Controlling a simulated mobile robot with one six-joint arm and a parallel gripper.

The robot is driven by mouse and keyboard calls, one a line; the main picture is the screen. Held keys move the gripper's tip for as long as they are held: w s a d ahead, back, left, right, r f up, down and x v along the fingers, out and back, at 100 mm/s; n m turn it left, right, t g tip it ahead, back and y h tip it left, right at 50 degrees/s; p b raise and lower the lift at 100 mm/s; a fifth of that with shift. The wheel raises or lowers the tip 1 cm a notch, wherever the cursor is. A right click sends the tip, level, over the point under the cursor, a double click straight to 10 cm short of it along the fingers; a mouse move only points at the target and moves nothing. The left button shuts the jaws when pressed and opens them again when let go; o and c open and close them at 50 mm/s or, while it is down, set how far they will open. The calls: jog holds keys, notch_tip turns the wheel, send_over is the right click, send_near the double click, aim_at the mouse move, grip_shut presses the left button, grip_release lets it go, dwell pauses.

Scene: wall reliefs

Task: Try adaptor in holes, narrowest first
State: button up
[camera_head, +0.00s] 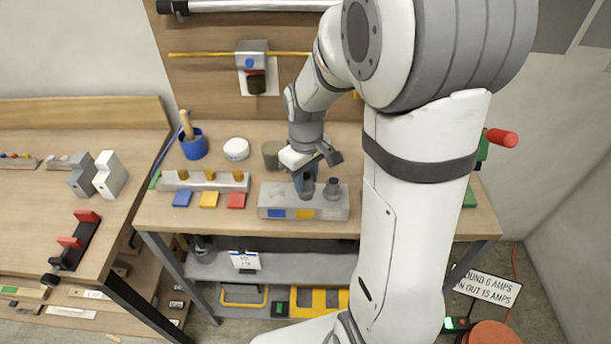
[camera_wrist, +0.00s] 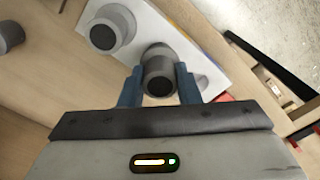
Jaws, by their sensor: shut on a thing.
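A light grey block (camera_head: 268,200) with blue, yellow and pale labels on its front stands on the middle bench. My gripper (camera_head: 306,182) points down over it, its blue fingers shut on a dark grey stepped adaptor (camera_wrist: 158,72). The adaptor is at the middle of the block, above the yellow label, and looks upright. I cannot tell whether its lower end is in a hole or only over it. A second grey stepped piece (camera_head: 335,188) stands on the right part of the block; it also shows in the wrist view (camera_wrist: 110,27).
Left of the block is a rack (camera_head: 190,181) with several brass-coloured pieces, with blue, yellow and red pads before it. Behind stand a blue cup (camera_head: 194,148), a white round tub (camera_head: 236,149) and a grey-green cylinder (camera_head: 271,154).

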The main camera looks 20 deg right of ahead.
jog(key=shift+f+b, duration=0.5)
jog(key=shift+f, duration=0.2)
jog(key=o, duration=1)
jog(key=shift+o, duration=0.2)
jog(key=shift+r, duration=3.95)
